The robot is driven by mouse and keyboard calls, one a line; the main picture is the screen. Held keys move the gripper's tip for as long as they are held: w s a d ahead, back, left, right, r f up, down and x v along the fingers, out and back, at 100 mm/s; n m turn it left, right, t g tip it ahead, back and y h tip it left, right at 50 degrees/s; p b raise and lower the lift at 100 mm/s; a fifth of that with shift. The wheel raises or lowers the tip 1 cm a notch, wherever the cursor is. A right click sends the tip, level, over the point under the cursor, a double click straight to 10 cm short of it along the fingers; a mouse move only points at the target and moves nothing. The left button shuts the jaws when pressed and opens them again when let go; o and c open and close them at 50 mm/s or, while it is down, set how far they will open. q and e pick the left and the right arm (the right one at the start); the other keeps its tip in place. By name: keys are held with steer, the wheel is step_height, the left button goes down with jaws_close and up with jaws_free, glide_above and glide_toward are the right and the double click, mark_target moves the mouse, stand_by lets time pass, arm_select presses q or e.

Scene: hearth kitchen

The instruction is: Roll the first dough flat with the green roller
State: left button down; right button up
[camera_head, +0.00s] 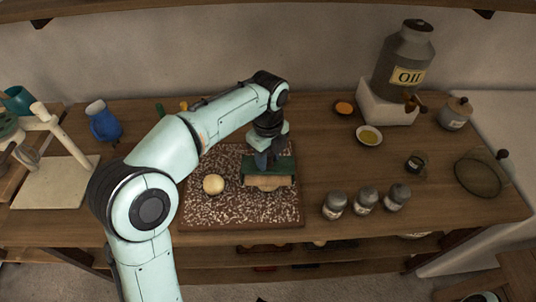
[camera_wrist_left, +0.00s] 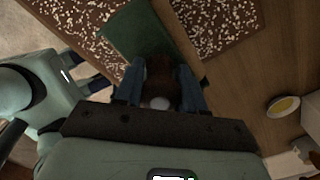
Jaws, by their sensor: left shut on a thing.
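My left gripper (camera_head: 264,160) is shut on the green roller (camera_head: 283,166) above the right half of a speckled board (camera_head: 225,212). In the left wrist view the fingers (camera_wrist_left: 160,86) close around a brown handle, with the green roller (camera_wrist_left: 130,32) beyond them. A pale tan piece (camera_head: 268,184) shows just under the roller's front edge; it looks like dough, mostly hidden, and I cannot tell how flat it is. A round pale dough ball (camera_head: 213,184) sits on the board to the left of the roller.
Several small jars (camera_head: 365,200) stand right of the board. A yellow-filled dish (camera_head: 369,136) and an oil can (camera_head: 404,65) on a white block are at the back right. A blue jug (camera_head: 103,121) stands at left. The wood between board and jars is clear.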

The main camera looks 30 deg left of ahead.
arm_select(q)
steer(key=shift+f+b, duration=0.3)
steer(key=shift+f, duration=0.4)
stand_by(1.0)
